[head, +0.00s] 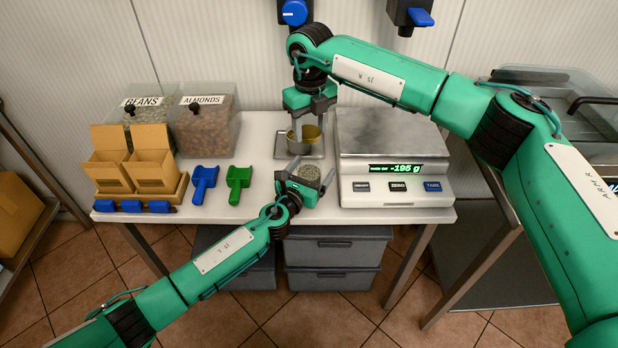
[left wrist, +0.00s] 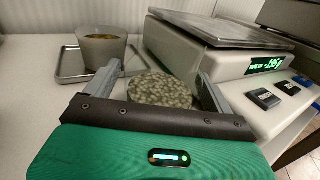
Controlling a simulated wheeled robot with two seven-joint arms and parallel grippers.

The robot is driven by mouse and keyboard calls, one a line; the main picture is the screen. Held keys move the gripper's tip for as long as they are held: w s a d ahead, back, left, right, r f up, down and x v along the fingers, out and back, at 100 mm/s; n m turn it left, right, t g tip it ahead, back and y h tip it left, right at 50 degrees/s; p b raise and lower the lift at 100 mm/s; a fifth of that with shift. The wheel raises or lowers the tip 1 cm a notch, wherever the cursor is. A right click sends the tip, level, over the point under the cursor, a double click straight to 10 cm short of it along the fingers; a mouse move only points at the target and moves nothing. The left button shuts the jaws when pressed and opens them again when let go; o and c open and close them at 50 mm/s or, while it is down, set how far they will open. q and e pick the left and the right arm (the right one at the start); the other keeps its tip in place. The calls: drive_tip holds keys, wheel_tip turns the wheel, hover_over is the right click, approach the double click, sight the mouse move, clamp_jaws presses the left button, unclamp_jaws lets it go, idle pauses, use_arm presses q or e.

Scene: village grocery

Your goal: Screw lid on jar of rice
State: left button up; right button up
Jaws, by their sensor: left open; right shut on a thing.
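The jar of rice (head: 309,172) stands on the table in front of the metal tray. In the left wrist view its round top shows pale speckled grains (left wrist: 160,89) and no lid. My left gripper (head: 306,183) is open, with one finger on each side of the jar; I cannot tell whether they touch it. My right gripper (head: 309,130) points down over the tray, shut on a gold-coloured round thing that looks like the lid (head: 305,141). Its fingers partly hide it. A cup-like round shape (left wrist: 103,48) shows there in the left wrist view.
The metal tray (head: 286,154) lies behind the jar. A scale (head: 392,172) reading -195 g stands close on the right. Blue (head: 203,183) and green (head: 238,182) scoops, cardboard boxes (head: 152,168) and bins of beans (head: 150,105) and almonds (head: 207,130) are on the left.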

use_arm(q)
drive_tip(key=c, duration=1.5)
drive_tip(key=shift+o, duration=0.2)
use_arm(e)
hover_over(310, 159)
drive_tip(key=shift+f, duration=2.5)
drive_tip(key=shift+f, duration=0.85)
drive_tip(key=shift+f, duration=0.6)
